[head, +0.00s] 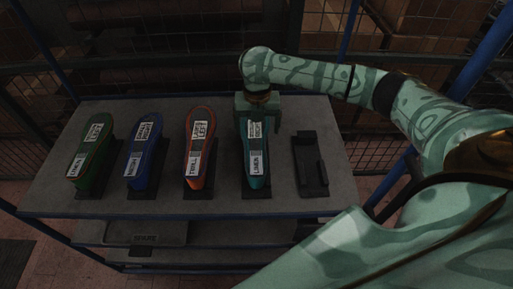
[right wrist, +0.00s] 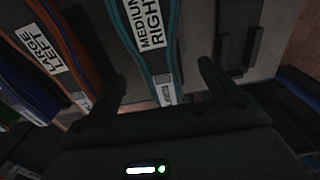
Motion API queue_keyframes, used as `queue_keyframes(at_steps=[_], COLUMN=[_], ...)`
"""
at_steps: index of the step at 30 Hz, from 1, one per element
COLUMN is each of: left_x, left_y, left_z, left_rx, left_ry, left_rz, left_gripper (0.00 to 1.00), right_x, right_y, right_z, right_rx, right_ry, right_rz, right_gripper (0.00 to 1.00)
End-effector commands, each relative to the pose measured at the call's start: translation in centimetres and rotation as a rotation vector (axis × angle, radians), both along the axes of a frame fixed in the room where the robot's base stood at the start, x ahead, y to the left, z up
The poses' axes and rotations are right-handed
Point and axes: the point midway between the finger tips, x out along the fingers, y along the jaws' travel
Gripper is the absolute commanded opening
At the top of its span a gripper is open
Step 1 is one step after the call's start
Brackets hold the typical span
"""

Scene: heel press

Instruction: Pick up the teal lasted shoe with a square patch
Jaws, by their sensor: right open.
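The teal lasted shoe (head: 257,160) sits on a dark stand, fourth from the left on the grey shelf top. It carries white labels; the right wrist view shows one reading MEDIUM RIGHT on the teal shoe (right wrist: 150,45). I cannot make out a square patch. My right gripper (head: 257,118) is over the far end of the teal shoe, pointing down. In the right wrist view my right gripper (right wrist: 163,85) is open, with one finger on each side of the shoe; I cannot tell whether they touch it. My left gripper is not in view.
A green shoe (head: 91,150), a blue shoe (head: 144,153) and an orange shoe (head: 199,150) stand to the left on dark stands. An empty dark stand (head: 311,165) is to the right. The shelf top (head: 280,205) has bare room in front. Wire mesh stands behind.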

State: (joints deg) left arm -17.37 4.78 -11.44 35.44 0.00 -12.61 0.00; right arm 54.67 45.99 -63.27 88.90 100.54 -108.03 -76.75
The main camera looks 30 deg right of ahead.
Motion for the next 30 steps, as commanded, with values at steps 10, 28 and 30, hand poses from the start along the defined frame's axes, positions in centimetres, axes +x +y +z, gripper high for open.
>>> queue_keyframes(at_steps=[10,28,30], left_x=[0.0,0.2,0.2], left_y=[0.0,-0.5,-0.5], left_z=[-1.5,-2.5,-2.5], left_rx=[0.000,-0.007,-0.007], left_ry=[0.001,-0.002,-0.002], left_rz=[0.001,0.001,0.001], left_gripper=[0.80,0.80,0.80], right_x=[0.1,0.4,0.4], right_y=[0.1,0.7,0.7], right_z=[-6.0,-11.3,-11.2], right_rx=[0.001,-0.001,-0.001], right_ry=[-0.002,-0.003,-0.003], right_rz=[-0.002,-0.002,-0.002], right_gripper=[0.86,0.86,0.80])
